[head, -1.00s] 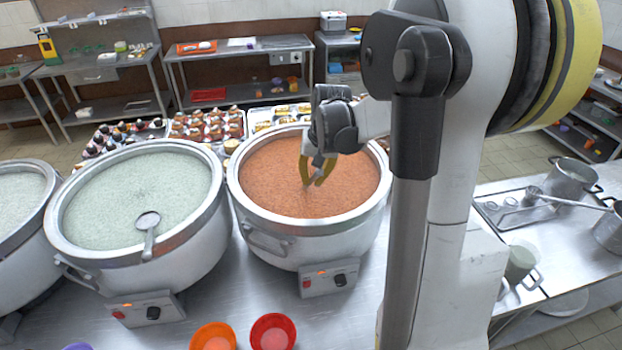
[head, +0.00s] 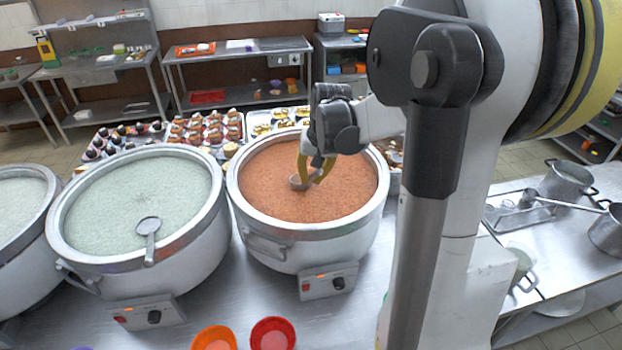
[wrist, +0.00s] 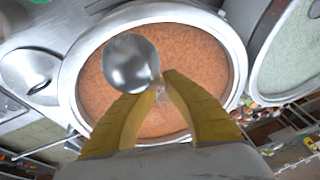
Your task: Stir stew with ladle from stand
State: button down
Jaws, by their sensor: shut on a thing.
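The stew pot (head: 245,228) is a large steel pot with orange-red stew (head: 335,195), in the middle of the head view. My gripper (head: 318,176) has yellow fingers and hangs over the stew. It is shut on a ladle. The ladle's bowl (head: 299,183) shows just left of the fingertips, at or close above the stew surface. In the wrist view the shiny round bowl (wrist: 128,62) is beyond the fingertips, over the stew. Most of the ladle's handle is hidden by my fingers.
A pot of pale green congee (head: 110,210) stands to the left, with another ladle (head: 148,238) at its near rim. Another pale pot (head: 15,205) is farther left. Orange (head: 213,338) and red (head: 272,333) bowls sit in front. Food trays (head: 190,132) lie behind.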

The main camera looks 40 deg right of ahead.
notch_tip(320, 180, up, 12)
jog(key=p, duration=0.8)
jog(key=shift+r, duration=0.2)
jog(key=shift+t+h+b, duration=0.45)
jog(key=shift+t+h, duration=0.05)
jog(key=shift+t, duration=0.5)
jog(key=shift+w, duration=0.1)
